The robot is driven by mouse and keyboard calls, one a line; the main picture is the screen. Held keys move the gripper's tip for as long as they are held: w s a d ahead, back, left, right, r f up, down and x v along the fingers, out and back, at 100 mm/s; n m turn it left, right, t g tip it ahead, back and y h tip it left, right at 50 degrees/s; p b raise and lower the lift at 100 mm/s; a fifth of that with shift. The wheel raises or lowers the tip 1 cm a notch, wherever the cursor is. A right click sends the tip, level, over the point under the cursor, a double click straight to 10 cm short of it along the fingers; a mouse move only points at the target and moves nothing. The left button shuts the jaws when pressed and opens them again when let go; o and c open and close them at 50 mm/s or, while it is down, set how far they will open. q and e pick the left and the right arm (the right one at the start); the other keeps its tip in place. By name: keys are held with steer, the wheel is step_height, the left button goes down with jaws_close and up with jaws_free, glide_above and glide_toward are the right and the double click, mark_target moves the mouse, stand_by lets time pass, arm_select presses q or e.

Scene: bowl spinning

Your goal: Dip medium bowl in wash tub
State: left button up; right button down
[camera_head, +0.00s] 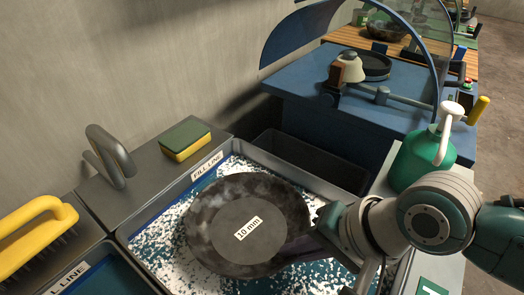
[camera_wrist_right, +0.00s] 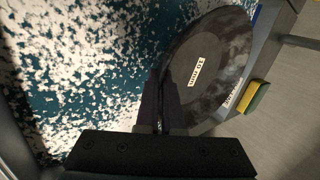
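The medium bowl (camera_head: 220,245), dark grey and mottled with a "10 mm" label, is over the foamy wash tub (camera_head: 150,218). Its flat labelled face is turned up. It also shows in the right wrist view (camera_wrist_right: 222,85). My right gripper (camera_head: 318,228) is shut on the bowl's rim at its right side; its dark fingers (camera_wrist_right: 160,108) meet the rim edge in the wrist view. The foam and blue-green water (camera_wrist_right: 85,70) lie around the bowl. I cannot tell whether the bowl's underside touches the water. My left gripper is not in view.
A yellow-green sponge (camera_head: 185,138) sits on the tub's back ledge beside a grey tap (camera_head: 112,155). A yellow brush (camera_head: 35,235) lies at left, near a second tub (camera_head: 105,278). A green bottle (camera_head: 415,160) stands at right. A blue machine bench (camera_head: 300,85) is behind.

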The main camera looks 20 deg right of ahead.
step_height(320, 180, down, 7)
steer(key=b, duration=0.4)
steer(key=shift+b, duration=0.35)
steer(key=shift+w+a, duration=0.1)
steer(key=shift+w+a, duration=0.3)
steer(key=shift+w, duration=0.1)
stand_by(0.3)
steer(key=shift+s+d+p, duration=0.35)
steer(key=shift+s+p, duration=0.1)
steer(key=shift+s, duration=0.05)
steer(key=shift+w, duration=0.1)
